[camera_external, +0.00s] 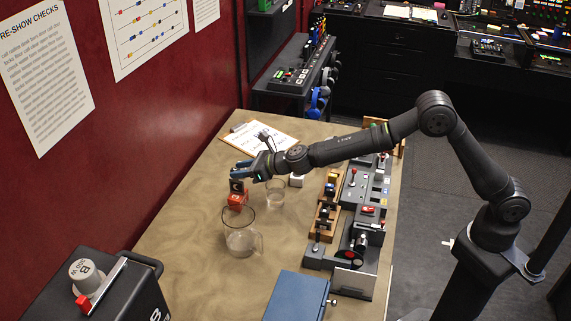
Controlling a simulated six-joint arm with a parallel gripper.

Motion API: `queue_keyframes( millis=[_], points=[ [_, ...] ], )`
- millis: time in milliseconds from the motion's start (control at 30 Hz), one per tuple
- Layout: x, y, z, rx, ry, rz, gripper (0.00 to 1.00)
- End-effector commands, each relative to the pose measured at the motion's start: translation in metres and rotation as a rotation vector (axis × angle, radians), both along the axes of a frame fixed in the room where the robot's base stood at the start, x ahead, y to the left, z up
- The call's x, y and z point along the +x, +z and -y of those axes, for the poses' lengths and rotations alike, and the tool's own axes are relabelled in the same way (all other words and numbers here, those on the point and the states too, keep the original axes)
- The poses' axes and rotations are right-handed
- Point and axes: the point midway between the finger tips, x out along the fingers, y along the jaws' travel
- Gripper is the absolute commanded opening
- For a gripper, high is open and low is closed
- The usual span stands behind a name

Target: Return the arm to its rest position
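My arm reaches left across the table from its mount at the lower right. My gripper (240,173) is above the left part of the table, with bluish parts showing at its end. A small black block with a pale mark (237,186) is directly under it, just above or on a red block (236,200). I cannot tell whether the gripper touches the black block, or whether its fingers are open or shut.
A glass beaker (275,193) and a glass jug (240,238) stand close by. A control panel with buttons and levers (362,215) and a wooden rack (322,222) lie to the right. A clipboard (265,135) is behind, a blue box (296,297) in front. The left table surface is fairly clear.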

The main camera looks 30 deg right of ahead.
Motion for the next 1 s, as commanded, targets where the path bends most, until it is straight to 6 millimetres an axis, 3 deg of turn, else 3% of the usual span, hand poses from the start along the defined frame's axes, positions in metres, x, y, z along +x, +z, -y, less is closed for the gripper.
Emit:
queue_keyframes(
  millis=[300,1000],
  points=[
    [0.016,-0.009,-0.016,0.001,0.000,0.000,0.36],
    [0.014,-0.007,-0.014,0.002,0.000,0.001,0.36]
  ],
)
